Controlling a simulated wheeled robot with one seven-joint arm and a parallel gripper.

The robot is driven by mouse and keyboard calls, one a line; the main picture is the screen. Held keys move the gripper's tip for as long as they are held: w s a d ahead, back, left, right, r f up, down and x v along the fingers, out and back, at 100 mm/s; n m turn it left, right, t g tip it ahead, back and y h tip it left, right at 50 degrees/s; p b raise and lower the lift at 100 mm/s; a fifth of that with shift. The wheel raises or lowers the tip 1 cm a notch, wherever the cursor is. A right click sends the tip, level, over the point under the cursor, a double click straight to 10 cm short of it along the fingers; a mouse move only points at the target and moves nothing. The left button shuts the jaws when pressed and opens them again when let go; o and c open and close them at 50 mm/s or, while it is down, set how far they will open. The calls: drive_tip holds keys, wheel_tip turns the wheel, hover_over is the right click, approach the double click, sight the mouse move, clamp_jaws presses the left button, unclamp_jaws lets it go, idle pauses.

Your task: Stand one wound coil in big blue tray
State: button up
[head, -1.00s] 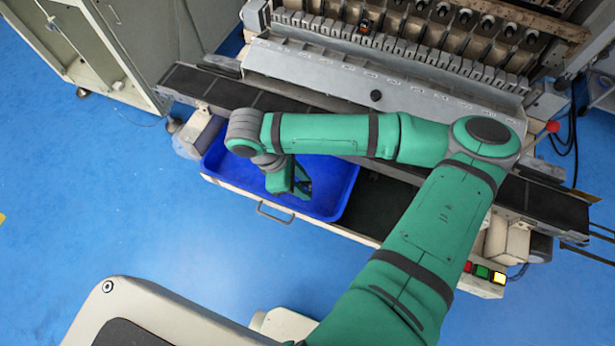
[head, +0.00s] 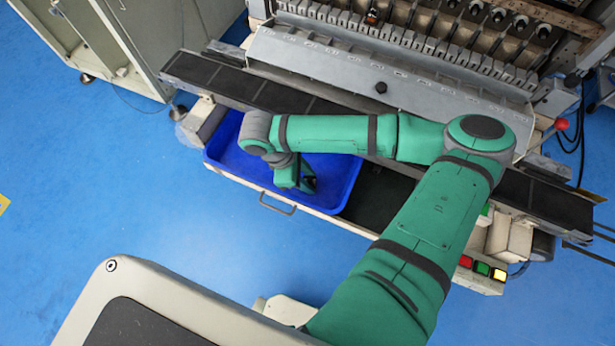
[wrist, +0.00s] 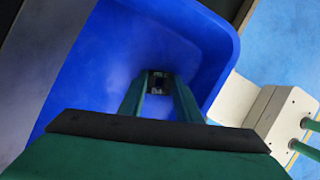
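The big blue tray (head: 345,188) sits in the machine's lower front, under the dark belt. My gripper (head: 308,184) points down into the tray, toward its right half. In the wrist view the two green fingers of my gripper (wrist: 160,83) come together on a small dark coil (wrist: 158,84), which fills the gap between the fingertips. The blue floor and walls of the tray (wrist: 205,45) surround it. Whether the coil touches the tray floor, I cannot tell. In the head view my gripper and arm mostly hide the coil.
The dark conveyor belt (head: 330,112) runs just behind the tray. The winder's grey panel (head: 345,65) stands beyond it. A metal handle (head: 277,205) is on the front edge below the tray. No other coil shows in the visible tray floor.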

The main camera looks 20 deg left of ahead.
drive_tip(key=o, duration=0.3)
drive_tip(key=shift+r, duration=0.15)
drive_tip(key=v, duration=1.2)
